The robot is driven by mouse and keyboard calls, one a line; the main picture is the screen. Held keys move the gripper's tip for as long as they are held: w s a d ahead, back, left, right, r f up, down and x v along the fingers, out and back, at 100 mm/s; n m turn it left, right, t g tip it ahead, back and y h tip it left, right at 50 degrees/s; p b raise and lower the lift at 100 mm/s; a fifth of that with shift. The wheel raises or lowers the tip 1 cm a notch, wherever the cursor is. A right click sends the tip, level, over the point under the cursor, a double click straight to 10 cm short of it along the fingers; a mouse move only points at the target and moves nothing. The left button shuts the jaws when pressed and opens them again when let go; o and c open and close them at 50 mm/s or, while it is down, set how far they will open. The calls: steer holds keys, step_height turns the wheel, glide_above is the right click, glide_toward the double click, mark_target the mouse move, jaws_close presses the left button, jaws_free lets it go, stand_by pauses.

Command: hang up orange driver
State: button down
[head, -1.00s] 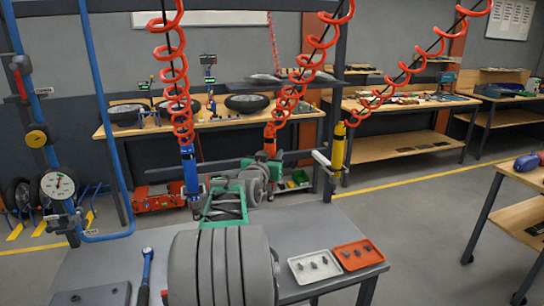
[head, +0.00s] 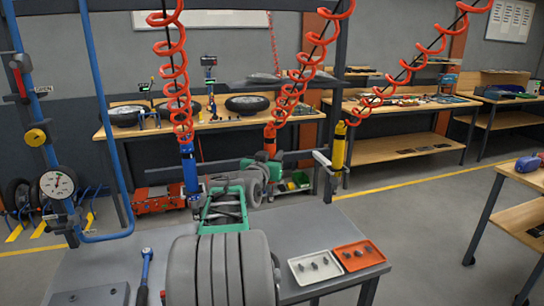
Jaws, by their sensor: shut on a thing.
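The orange driver (head: 270,138) is upright below a red coiled hose in the head view, between a blue driver (head: 190,168) and a yellow driver (head: 339,146). My gripper (head: 270,157) is at the far end of my green and grey arm, shut on the orange driver. The driver's lower part and the fingertips are small and largely hidden by my arm. Whether the driver touches any holder cannot be told. The yellow driver stands beside a pale holder (head: 321,159) on the dark frame.
A grey table (head: 330,222) is in front, with a white tray (head: 315,267) and an orange tray (head: 359,256) of small parts. A blue-handled tool (head: 146,266) lies at left. Dark posts and red coiled hoses surround the drivers. Benches stand behind.

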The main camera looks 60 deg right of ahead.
steer(key=shift+f+b, duration=0.6)
steer(key=shift+b, duration=0.55)
stand_by(0.8)
steer(key=c, duration=1.3)
jaws_free()
steer(key=o, duration=0.4)
steer(key=shift+c, duration=0.2)
steer(key=shift+f, duration=0.25)
steer(key=a, duration=0.2)
steer(key=s+a+b, duration=0.1)
steer(key=a, duration=0.2)
steer(key=a+b, duration=0.1)
steer(key=a, duration=0.1)
steer(key=shift+s+a+r, duration=0.25)
steer(key=shift+s+a, duration=0.05)
steer(key=shift+a, duration=0.05)
